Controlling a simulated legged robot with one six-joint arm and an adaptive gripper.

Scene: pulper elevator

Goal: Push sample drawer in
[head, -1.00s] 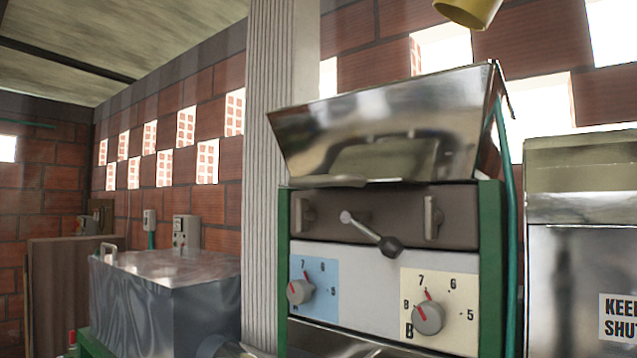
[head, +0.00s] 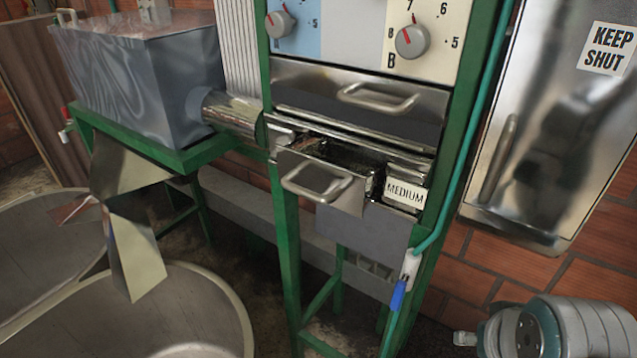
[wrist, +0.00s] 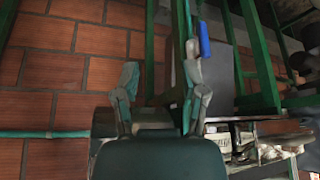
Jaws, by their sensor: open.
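The sample drawer (head: 342,193) is a shiny metal drawer with a bar handle (head: 316,183), low in the green-framed machine. It stands pulled out, its open top showing dark contents. In the head view only part of my arm shows at the bottom right, well to the right of the drawer; the fingers are not visible there. Metal parts at the wrist view's lower right are unclear.
Another handled metal front (head: 365,100) sits above the drawer. A teal hose with a blue-handled valve (head: 399,294) hangs right of the drawer. A "KEEP SHUT" cabinet (head: 545,130) is at right. Round vats (head: 180,315) stand at lower left, below a metal chute (head: 130,240).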

